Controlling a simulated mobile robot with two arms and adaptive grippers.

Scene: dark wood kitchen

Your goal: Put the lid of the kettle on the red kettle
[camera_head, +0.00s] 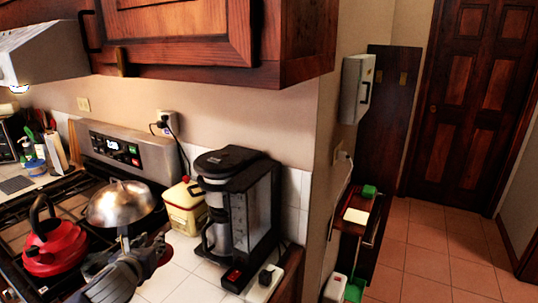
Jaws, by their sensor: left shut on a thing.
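The red kettle (55,249) with its black arched handle stands on the stove at the lower left. A shiny silver domed lid (119,205) with a small knob is to its right, over a dark round pan or burner. My left gripper (128,250) is at the near edge of this lid, right of the kettle, and is shut. My right gripper is not in view.
A black coffee maker (238,212) and a yellow canister (184,207) stand on the white tiled counter right of the stove. The stove's control panel (130,155) rises behind. Wooden cabinets (185,38) hang above. Open floor (435,250) lies at the right.

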